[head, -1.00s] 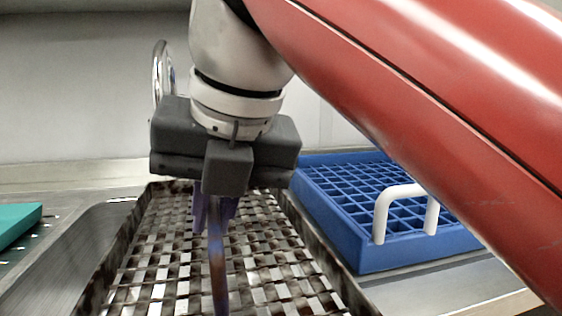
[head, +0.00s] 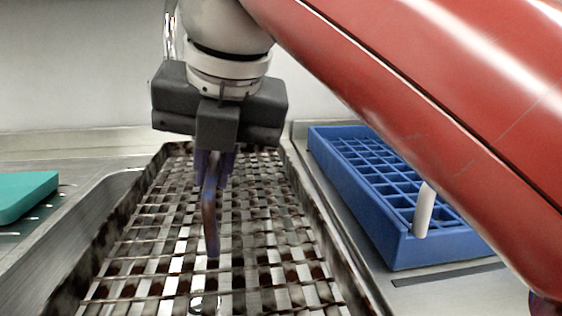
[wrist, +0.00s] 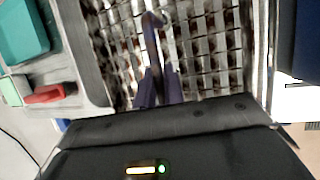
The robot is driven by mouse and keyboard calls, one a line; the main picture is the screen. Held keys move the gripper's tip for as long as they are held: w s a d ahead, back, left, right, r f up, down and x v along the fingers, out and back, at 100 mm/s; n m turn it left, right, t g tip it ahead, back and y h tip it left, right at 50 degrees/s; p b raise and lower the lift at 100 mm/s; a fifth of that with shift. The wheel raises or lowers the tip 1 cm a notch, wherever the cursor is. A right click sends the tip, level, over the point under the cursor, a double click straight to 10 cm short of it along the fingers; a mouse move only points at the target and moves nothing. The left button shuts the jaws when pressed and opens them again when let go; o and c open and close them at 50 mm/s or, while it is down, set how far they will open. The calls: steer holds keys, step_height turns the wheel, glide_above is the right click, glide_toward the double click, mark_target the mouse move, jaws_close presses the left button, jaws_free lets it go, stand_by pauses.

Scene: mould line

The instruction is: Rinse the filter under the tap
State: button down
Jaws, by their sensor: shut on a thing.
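The filter (head: 262,215) is a long woven metal mesh panel with a dark raised frame, blotched with dark brown stains between bright patches. It fills the middle of the head view, over the steel sink area, and shows in the wrist view (wrist: 205,50). My gripper (head: 213,165) is above it, pointing down, with purplish fingers shut on a dark curved handle (head: 210,225) rising from the mesh. The handle also shows in the wrist view (wrist: 152,40). The tap (head: 170,30) is a chrome curve behind my wrist, mostly hidden. I see no running water.
A blue gridded rack (head: 400,245) with a white handle (head: 424,210) stands close on the right. A teal block (head: 25,195) lies on the left counter. A red object (wrist: 50,93) is at the left in the wrist view. A pale wall closes the back.

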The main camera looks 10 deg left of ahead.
mark_target(161, 185)
steer(key=shift+w+a+f, duration=0.3)
steer(key=shift+w+a, duration=0.2)
steer(key=shift+a, duration=0.95)
steer(key=shift+w+a+f, duration=0.3)
steer(key=shift+w+a, duration=0.2)
steer(key=shift+a, duration=1)
steer(key=shift+w+a+f, duration=0.3)
steer(key=shift+w+a, duration=0.2)
steer(key=shift+a, duration=0.95)
